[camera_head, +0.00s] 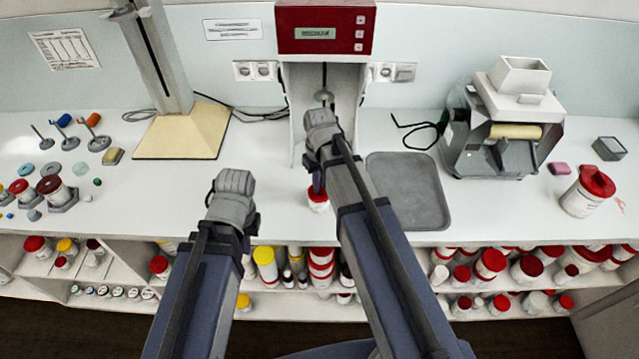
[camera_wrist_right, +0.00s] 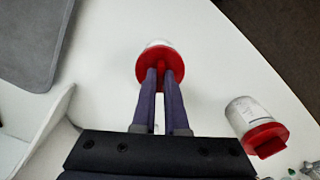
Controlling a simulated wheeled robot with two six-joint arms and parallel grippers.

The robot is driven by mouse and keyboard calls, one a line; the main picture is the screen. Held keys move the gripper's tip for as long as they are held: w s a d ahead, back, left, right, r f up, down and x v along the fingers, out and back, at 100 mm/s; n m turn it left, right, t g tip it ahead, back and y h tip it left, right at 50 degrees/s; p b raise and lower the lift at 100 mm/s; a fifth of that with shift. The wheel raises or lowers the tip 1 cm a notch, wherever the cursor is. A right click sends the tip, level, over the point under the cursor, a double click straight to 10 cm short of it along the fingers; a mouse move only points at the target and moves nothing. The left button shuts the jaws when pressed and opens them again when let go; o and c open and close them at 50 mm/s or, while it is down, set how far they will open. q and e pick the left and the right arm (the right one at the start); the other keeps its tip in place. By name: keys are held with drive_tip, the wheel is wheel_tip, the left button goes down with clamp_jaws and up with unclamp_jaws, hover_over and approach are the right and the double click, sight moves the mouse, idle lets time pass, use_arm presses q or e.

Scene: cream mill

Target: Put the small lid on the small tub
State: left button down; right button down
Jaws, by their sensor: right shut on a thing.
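The small tub (camera_wrist_right: 158,44) is white and stands on the counter below my right gripper (camera_wrist_right: 160,72). It also shows in the head view (camera_head: 318,207), in front of the machine. My right gripper is shut on the small red lid (camera_wrist_right: 174,58) by its middle grip. The lid is over the tub's mouth and covers most of it in the right wrist view; I cannot tell whether it is seated or slightly above. My left gripper (camera_head: 233,190) is above the counter to the left, and its fingertips are hidden.
A grey tray (camera_head: 408,215) is to the right. The machine with a red display (camera_head: 325,30) stands behind. A larger red-lidded tub (camera_head: 582,198) stands far right.

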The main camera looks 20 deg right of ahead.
drive_tip(key=shift+c, duration=1.9)
unclamp_jaws()
drive_tip(key=shift+r, duration=0.1)
drive_tip(key=shift+r+p, duration=2.2)
drive_tip(key=shift+p, duration=0.1)
drive_tip(key=shift+c, duration=0.3)
clamp_jaws()
drive_tip(key=shift+f+b, duration=0.3)
drive_tip(key=shift+f+b, duration=1.2)
